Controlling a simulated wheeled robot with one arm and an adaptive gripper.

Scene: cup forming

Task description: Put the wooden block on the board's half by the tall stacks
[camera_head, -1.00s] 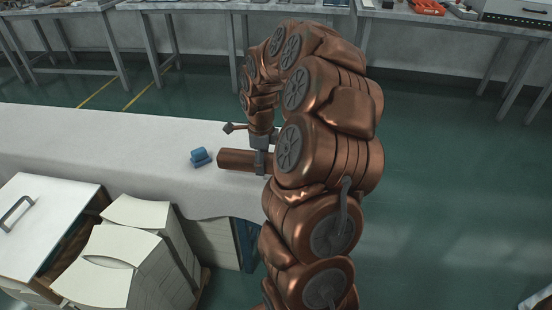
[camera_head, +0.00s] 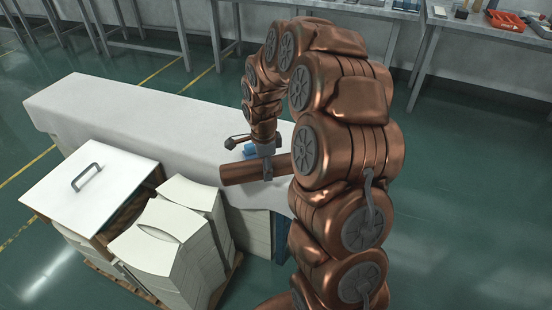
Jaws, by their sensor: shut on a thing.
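My gripper (camera_head: 267,166) is shut on the wooden block (camera_head: 238,173), a reddish-brown bar lying about level. The block's left end sticks out to the left, and its right end runs behind my arm. It shows over the white-covered table's front edge. The white board (camera_head: 113,163) with a grey handle lies at the left, to the left of the gripper and nearer the camera. Its top is bare apart from the handle. The tall stacks (camera_head: 190,255) of white sheets stand along the board's right side.
The long white-covered table (camera_head: 130,110) runs behind the board. A small blue object (camera_head: 250,149) shows just behind the block, partly hidden. The stacks stand on a wooden pallet (camera_head: 228,280). Grey workbenches (camera_head: 380,10) line the wall. Green floor is open at left and right.

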